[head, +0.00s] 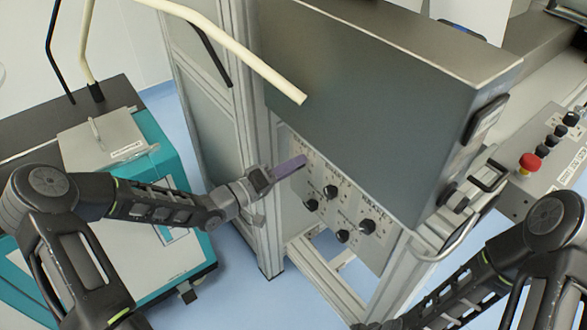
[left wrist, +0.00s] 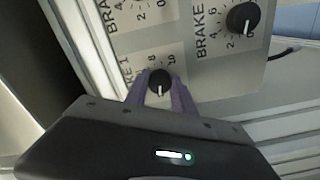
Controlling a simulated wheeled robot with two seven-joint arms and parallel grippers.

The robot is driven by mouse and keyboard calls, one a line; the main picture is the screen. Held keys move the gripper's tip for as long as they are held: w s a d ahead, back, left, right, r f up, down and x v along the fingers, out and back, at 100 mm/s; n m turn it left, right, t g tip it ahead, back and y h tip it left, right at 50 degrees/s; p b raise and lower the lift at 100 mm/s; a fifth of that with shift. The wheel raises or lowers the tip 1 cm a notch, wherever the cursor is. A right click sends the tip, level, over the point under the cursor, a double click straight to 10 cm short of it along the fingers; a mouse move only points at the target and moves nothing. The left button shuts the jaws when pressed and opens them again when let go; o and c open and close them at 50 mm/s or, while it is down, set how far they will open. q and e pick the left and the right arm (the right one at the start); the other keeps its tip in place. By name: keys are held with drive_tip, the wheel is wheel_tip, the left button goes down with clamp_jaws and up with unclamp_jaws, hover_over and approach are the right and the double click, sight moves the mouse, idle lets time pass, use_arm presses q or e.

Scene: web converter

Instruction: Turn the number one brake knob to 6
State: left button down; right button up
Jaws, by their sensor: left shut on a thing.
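The number one brake knob (left wrist: 160,82) is a small black knob with a white pointer line, next to the printed "BRAKE 1" and a number scale. In the left wrist view, the purple fingers of my left gripper (left wrist: 160,90) stand on both sides of it and are shut on it. The scale is partly hidden, and I cannot tell which number the pointer meets. In the head view, my left gripper (head: 298,161) reaches the upper left of the knob panel (head: 350,205), and its fingers hide the knob. My right gripper (head: 368,326) barely shows at the bottom edge.
Other black brake knobs (head: 311,205) sit close by on the panel; another one (left wrist: 242,18) shows at the upper right in the left wrist view. A grey metal housing (head: 390,100) overhangs the panel. A red button (head: 529,162) is on a console at right. A pale bar (head: 240,55) crosses above.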

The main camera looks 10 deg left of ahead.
use_arm(q)
drive_tip(key=shift+a+f+m+b, duration=0.1)
drive_tip(key=shift+m+b, duration=4.1)
drive_tip(key=shift+m, duration=1.1)
drive_tip(key=shift+f+m+b, duration=0.1)
drive_tip(key=shift+m+b, duration=4.05)
drive_tip(key=shift+m, duration=1.15)
drive_tip(key=c, duration=1.1)
unclamp_jaws()
drive_tip(key=shift+r, duration=0.1)
drive_tip(key=shift+o, duration=0.2)
drive_tip(key=p+v, duration=0.1)
drive_tip(key=v, duration=0.6)
drive_tip(key=shift+s+a+p, duration=0.2)
drive_tip(key=shift+s+p, duration=0.1)
